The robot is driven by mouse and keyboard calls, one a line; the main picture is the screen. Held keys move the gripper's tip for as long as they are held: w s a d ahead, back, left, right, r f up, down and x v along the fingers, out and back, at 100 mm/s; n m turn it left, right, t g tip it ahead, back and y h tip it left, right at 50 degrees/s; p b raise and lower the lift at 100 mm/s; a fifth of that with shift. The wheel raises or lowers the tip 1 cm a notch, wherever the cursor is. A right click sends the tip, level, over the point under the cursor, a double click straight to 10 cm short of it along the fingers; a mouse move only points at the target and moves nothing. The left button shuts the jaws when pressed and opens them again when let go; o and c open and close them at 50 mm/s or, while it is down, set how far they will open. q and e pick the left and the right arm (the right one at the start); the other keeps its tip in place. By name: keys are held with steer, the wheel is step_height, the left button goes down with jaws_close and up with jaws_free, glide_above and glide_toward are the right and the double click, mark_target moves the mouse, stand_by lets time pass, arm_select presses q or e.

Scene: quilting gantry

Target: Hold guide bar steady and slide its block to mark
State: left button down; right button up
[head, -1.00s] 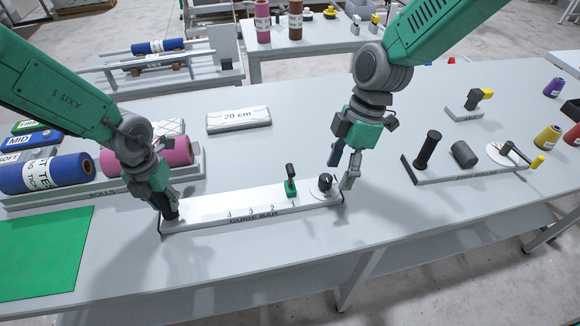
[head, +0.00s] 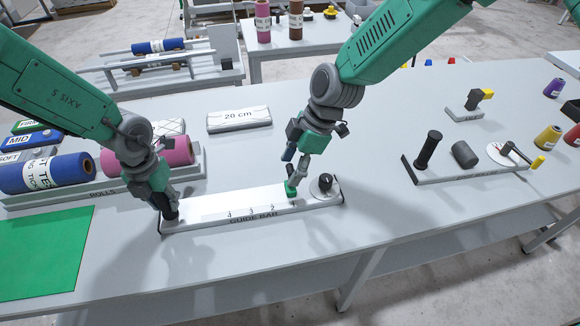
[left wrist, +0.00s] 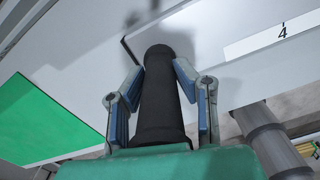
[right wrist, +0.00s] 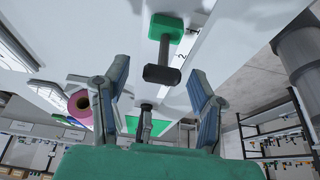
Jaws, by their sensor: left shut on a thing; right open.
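The white guide bar (head: 240,206) lies along the table's front, marked 4, 3, 2 and 1 from left to right. My left gripper (head: 169,206) is shut on the upright black handle at the bar's left end; this handle (left wrist: 160,95) stands between its fingers in the left wrist view. The green block (head: 290,189) sits on the bar near mark 1. My right gripper (head: 296,172) is open over it. In the right wrist view the block (right wrist: 167,27) carries a dark crossbar handle (right wrist: 162,74), ahead of and between the open fingers. The arm partly hides that handle in the head view.
A black knob (head: 325,183) stands on the bar's right end, close to the block. A rack of rolls (head: 55,174) and a green mat (head: 40,250) are at left. A 20 cm block (head: 239,120) lies behind. A handle tray (head: 470,172) is at right.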

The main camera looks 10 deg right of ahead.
steer(key=shift+a+f, duration=0.15)
steer(key=shift+f, duration=0.25)
jaws_close()
steer(key=a, duration=0.4)
steer(key=shift+a, duration=0.7)
jaws_free()
steer(key=shift+d, duration=0.2)
steer(key=shift+r, duration=0.15)
